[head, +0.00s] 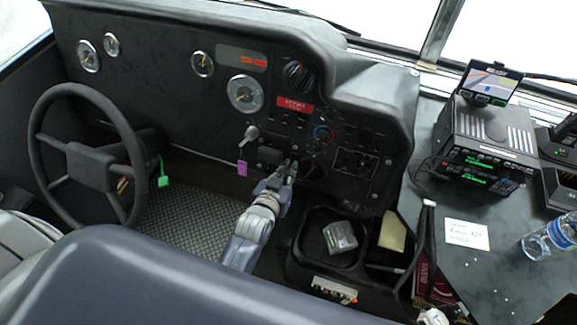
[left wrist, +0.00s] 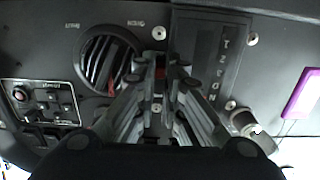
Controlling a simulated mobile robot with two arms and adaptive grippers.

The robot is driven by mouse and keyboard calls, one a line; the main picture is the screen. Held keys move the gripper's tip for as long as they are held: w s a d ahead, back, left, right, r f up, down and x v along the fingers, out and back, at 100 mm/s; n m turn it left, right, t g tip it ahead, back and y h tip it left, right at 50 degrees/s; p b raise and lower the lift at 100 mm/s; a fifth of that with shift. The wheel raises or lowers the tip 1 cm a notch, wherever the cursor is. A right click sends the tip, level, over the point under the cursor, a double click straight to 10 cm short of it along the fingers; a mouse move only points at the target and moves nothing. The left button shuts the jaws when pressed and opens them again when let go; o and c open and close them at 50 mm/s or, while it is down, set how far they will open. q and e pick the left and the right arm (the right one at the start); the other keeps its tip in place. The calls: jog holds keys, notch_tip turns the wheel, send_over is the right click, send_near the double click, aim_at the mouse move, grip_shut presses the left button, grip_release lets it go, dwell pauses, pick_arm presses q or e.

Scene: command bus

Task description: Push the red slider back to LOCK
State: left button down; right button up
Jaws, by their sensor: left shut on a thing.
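My left gripper (head: 290,168) reaches to the lower dashboard panel. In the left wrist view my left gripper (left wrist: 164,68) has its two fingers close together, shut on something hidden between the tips. A small red piece (left wrist: 112,76) shows against a round black slatted vent (left wrist: 108,60), just left of the fingers. I cannot tell whether it is the red slider. No LOCK label can be read in either view.
A lettered selector panel (left wrist: 212,55) is right of the fingers in the left wrist view. A key switch (head: 250,132) with a purple tag (head: 242,168) is close by. The steering wheel (head: 85,165) stands left; a console tray (head: 315,222) lies below.

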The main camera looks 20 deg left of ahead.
pick_arm(q)
jog(key=c, duration=2)
grip_release()
jog(key=shift+s+f, duration=0.1)
jog(key=shift+f, duration=0.15)
jog(key=shift+o, duration=0.2)
jog(key=shift+r, duration=0.1)
jog(key=v, duration=1.2)
